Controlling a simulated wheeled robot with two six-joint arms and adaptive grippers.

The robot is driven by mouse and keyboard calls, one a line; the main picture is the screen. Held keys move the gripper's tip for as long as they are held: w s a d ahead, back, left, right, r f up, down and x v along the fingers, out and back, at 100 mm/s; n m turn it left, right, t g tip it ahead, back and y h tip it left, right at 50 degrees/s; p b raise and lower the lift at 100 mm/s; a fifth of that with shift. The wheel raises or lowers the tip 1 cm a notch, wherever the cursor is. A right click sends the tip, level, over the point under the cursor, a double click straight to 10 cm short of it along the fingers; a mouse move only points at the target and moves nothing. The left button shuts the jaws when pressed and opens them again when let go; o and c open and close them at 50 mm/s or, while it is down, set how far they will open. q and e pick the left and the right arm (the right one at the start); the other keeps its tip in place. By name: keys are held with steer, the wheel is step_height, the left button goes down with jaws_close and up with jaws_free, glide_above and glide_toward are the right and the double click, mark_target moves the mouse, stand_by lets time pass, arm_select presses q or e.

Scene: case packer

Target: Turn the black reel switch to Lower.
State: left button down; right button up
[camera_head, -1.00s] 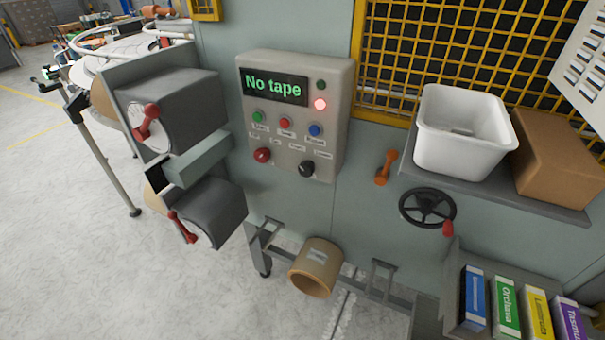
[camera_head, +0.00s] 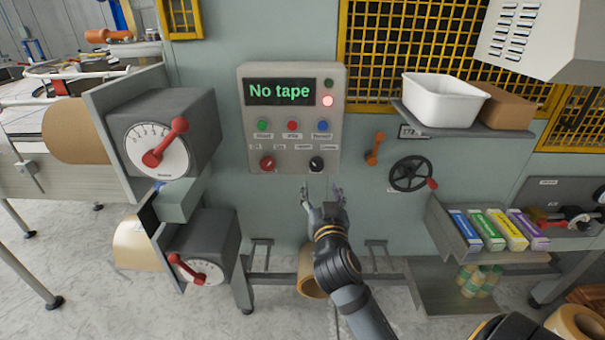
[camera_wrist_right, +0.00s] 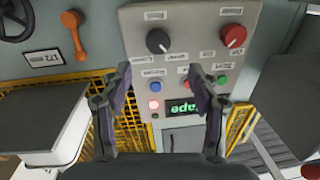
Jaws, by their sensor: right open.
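The black reel switch (camera_head: 316,164) is a round knob at the lower right of the grey control panel (camera_head: 291,150). In the right wrist view, where the panel appears upside down, the black switch (camera_wrist_right: 158,41) sits near the top, ahead of the fingers. My right gripper (camera_head: 321,190) is open and empty, just below the switch in the head view and apart from it. In the wrist view its two fingers (camera_wrist_right: 160,88) stand wide. Which label the switch points at is too small to read. My left gripper is not in view.
A red knob (camera_head: 267,164) sits left of the switch, with green, red and blue buttons above. The display (camera_head: 280,91) reads "No tape". An orange handle (camera_head: 374,148) and a black handwheel (camera_head: 410,174) are to the right.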

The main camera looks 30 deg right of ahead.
mark_target(317, 167)
steer(key=p+x, duration=0.3)
steer(key=x, duration=0.7)
steer(key=shift+d, duration=0.1)
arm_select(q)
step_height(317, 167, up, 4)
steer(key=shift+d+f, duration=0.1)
arm_select(e)
steer(key=shift+w+d+f, duration=0.1)
steer(key=shift+w+d, duration=0.1)
steer(key=shift+w, duration=0.05)
